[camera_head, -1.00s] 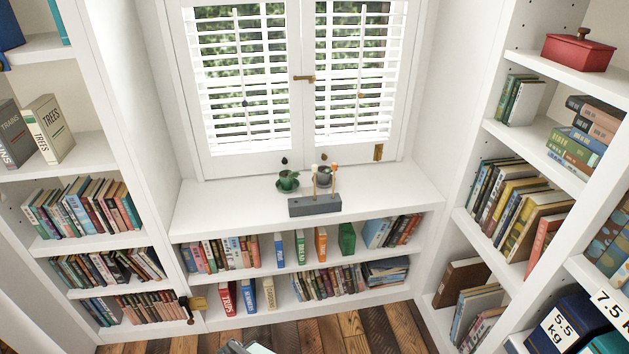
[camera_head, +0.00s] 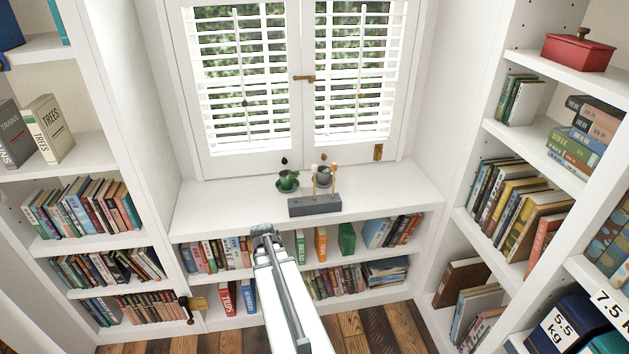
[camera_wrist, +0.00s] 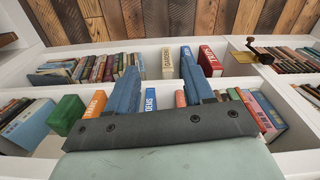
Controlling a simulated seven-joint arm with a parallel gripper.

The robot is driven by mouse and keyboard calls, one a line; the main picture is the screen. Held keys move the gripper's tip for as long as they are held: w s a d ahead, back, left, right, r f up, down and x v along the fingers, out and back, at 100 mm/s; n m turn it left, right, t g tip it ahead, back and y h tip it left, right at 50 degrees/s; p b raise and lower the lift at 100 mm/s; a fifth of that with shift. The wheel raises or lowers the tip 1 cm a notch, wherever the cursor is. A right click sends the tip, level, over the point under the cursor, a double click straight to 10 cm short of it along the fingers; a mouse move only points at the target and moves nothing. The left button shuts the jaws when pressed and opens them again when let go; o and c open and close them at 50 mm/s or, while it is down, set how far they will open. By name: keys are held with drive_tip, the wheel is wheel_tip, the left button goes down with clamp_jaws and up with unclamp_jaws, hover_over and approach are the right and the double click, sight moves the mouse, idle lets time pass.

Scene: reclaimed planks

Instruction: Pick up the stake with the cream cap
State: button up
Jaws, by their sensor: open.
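A grey block (camera_head: 315,205) sits near the front edge of the white window ledge, with two thin upright stakes in it. The left stake (camera_head: 314,182) seems to have the cream cap; the right stake (camera_head: 333,182) has a more orange top. They are small, so the cap colours are hard to tell. My gripper (camera_head: 265,230) is left of and nearer than the block in the head view, apart from it. In the wrist view my gripper (camera_wrist: 160,72) has its two blue fingers spread, with nothing between them but books beyond. No stake shows there.
A green cup (camera_head: 288,181) on a saucer stands behind and left of the block. A dark grey mug (camera_head: 323,178) stands right behind the stakes. The ledge (camera_head: 400,190) is clear to the right. Books fill the shelves below it.

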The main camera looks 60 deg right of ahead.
drive_tip(key=w+d+r+m+t+h, duration=0.1)
drive_tip(key=d+r, duration=0.7)
drive_tip(key=d, duration=0.1)
drive_tip(key=m+h, duration=0.3)
drive_tip(key=m, duration=0.1)
approach(314, 171)
drive_tip(key=shift+t, duration=0.3)
drive_tip(key=x, duration=0.7)
drive_tip(key=shift+s+d, duration=0.35)
drive_tip(key=shift+s, duration=0.05)
drive_tip(key=shift+w+x, duration=0.15)
drive_tip(key=shift+x, duration=1.2)
drive_tip(key=shift+w+x, duration=0.2)
drive_tip(key=shift+x, duration=1.15)
drive_tip(key=shift+r, duration=0.1)
drive_tip(key=shift+c, duration=0.5)
clamp_jaws()
